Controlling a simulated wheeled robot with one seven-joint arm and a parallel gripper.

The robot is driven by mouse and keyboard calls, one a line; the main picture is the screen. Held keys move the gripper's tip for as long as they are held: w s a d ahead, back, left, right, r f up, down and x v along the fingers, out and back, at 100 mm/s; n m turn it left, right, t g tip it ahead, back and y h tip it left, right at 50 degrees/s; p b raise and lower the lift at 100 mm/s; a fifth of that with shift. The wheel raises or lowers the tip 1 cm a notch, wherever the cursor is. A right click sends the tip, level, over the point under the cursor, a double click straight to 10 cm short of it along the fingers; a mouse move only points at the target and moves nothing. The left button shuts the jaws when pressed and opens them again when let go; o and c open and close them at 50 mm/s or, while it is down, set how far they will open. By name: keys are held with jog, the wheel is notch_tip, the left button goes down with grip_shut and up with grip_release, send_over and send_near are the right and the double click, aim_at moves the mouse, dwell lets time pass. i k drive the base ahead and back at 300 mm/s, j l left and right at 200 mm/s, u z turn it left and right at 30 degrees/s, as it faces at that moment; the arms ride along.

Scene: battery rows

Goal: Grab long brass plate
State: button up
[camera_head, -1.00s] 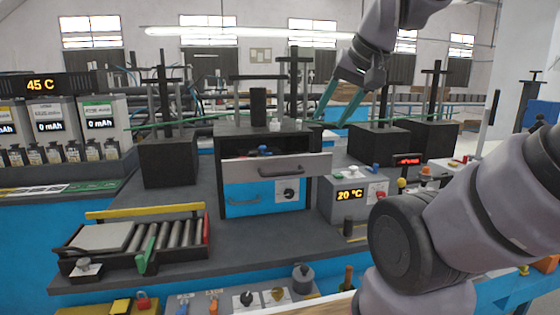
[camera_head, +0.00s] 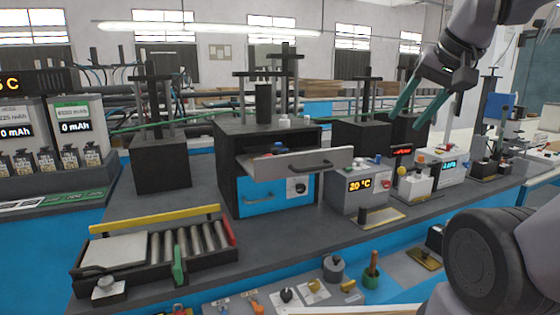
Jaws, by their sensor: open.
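A long, flat, brass-coloured plate (camera_head: 385,219) lies on the grey bench in front of the 20 °C box, with a small black cylinder at its left end. A shorter brass-coloured piece (camera_head: 426,258) sits in a dark holder nearer the front edge. I cannot tell for certain which one is the long brass plate. My gripper (camera_head: 405,123) has two teal fingers spread apart, with nothing between them. It is raised in the upper right, above and well apart from both brass pieces.
A grey drawer (camera_head: 325,160) stands pulled out of a black cabinet with a blue front. The 20 °C box (camera_head: 352,200) is behind the plate. A roller tray (camera_head: 200,267) is at the left. Bare bench (camera_head: 290,240) lies between. Knobs and small tools line the front edge.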

aim_at(274, 150)
jog(key=k+j, duration=0.15)
jog(key=j, duration=0.25)
jog(key=k+j+z, duration=0.1)
jog(key=j, duration=0.3)
jog(key=k+j, duration=0.25)
jog(key=k+j+z, duration=0.15)
jog(key=j, duration=0.35)
jog(key=i+l+u, duration=0.15)
jog(key=l+u, duration=0.15)
jog(key=i+l+u, duration=0.1)
jog(key=l+u, duration=0.55)
jog(key=i, duration=0.05)
